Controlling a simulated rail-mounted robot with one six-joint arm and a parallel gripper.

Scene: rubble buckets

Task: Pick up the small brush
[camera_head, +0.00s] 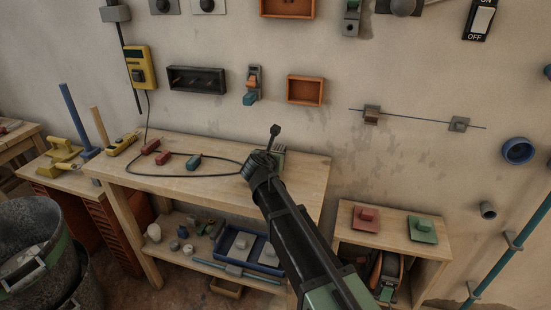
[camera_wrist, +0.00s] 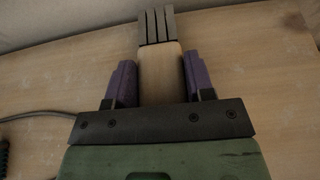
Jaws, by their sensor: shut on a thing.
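The small brush (camera_wrist: 160,75) has a pale wooden handle and a dark grey slotted head pointing away from me, seen in the wrist view. My gripper (camera_wrist: 160,82) is shut on its handle, with a purple pad on each side. The brush is over the wooden bench top; I cannot tell whether it touches the wood. In the head view my arm reaches over the right part of the workbench (camera_head: 210,150) and hides most of my gripper and the brush.
A blue tray (camera_head: 268,262) sits on the shelf below. A low cabinet (camera_head: 395,230) with red and green plates stands right. Orange (camera_head: 304,90) and dark (camera_head: 196,79) boxes hang on the wall.

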